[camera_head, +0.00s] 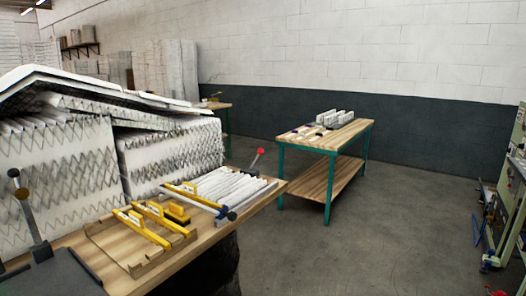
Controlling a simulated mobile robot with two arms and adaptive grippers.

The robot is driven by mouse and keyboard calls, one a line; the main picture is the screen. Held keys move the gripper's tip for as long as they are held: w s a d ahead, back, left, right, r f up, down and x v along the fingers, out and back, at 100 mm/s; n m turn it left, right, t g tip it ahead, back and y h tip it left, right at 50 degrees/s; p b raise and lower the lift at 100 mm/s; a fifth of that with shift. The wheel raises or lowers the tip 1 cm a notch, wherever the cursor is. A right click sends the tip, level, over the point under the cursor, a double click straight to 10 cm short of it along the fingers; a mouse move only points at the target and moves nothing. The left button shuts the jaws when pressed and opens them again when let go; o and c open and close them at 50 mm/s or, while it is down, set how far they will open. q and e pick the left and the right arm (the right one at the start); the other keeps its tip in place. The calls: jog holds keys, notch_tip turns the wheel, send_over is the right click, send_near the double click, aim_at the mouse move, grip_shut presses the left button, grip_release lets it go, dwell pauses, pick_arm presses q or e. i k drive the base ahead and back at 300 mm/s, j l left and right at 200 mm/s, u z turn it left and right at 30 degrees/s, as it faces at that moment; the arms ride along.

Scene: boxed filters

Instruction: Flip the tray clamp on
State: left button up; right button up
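No part that I can surely call the tray clamp shows. A lever with a red ball knob (258,153) stands tilted behind a stack of white pleated strips (235,187) on the near wooden table (205,240); its base is hidden. At the left edge a metal lever with dark ball knobs (38,235) rises beside a dark grey flat surface (50,278). A shallow wooden tray (137,268) on the near table holds yellow-handled tools (150,228). Neither of my grippers is in view.
Large white pleated filters (170,160) are piled at left. A second table with green legs (335,138) holds small white items in the middle distance. Equipment (510,190) lines the right edge. The grey concrete floor (400,230) between is clear.

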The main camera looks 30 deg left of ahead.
aim_at(261, 150)
jog(key=u, duration=0.7)
jog(key=i+l+u, duration=0.15)
jog(key=i+u, duration=0.35)
jog(key=i+l+u, duration=0.35)
jog(key=u, duration=0.15)
jog(key=i+l, duration=0.5)
jog(key=i+u, duration=0.05)
